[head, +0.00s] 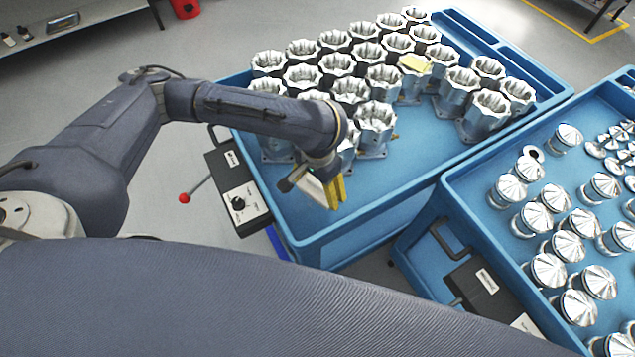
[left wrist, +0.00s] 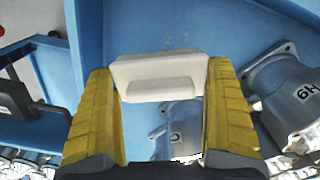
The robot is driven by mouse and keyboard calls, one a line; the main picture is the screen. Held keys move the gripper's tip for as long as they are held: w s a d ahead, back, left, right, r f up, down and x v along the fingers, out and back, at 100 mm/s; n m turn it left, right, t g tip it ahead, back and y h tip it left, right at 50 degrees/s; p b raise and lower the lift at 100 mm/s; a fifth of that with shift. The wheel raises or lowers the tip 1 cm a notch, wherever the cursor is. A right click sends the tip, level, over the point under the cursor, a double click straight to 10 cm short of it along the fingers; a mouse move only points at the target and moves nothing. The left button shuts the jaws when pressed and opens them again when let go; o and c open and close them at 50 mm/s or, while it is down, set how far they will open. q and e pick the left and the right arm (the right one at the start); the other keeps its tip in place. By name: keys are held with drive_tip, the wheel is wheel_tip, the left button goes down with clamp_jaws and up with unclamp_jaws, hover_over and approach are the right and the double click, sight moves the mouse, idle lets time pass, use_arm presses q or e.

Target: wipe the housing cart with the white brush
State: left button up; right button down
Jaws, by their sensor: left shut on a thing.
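The housing cart (head: 410,180) is a blue cart with rows of silver machined housings (head: 375,125) on its tray. My left gripper (head: 336,192), with yellow fingers, is over the near left corner of this tray, in front of the housings. In the left wrist view, the yellow fingers are shut on the white brush (left wrist: 158,75), a pale block held between them. Its underside is hidden, and I cannot tell whether it touches the tray. Tilted-looking housings (left wrist: 288,95) show beside and behind the fingers. My right gripper is in neither view.
A second blue cart (head: 462,215) with polished round-headed parts (head: 548,270) stands close on the right. A control box with a red-knobbed lever (head: 238,195) is at the housing cart's left end. A yellow item (head: 415,64) lies on one housing. The tray's near strip is bare.

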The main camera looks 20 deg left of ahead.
sight(313, 207)
use_arm(q)
drive_tip(key=shift+f, duration=1.95)
drive_tip(key=shift+f, duration=1.05)
drive_tip(key=shift+w+a+r, duration=0.15)
drive_tip(key=shift+w+a, duration=1.2)
drive_tip(key=shift+a, duration=0.1)
drive_tip(key=shift+w+a, duration=1.4)
drive_tip(key=shift+a, duration=0.1)
drive_tip(key=shift+s+a, duration=0.45)
drive_tip(key=shift+s, duration=0.15)
drive_tip(key=shift+s+d, duration=1.35)
drive_tip(key=shift+d, duration=0.1)
drive_tip(key=shift+s+d+f, duration=0.15)
drive_tip(key=shift+s+d, duration=0.55)
drive_tip(key=shift+s+d+f, duration=0.15)
drive_tip(key=shift+s+d, duration=0.55)
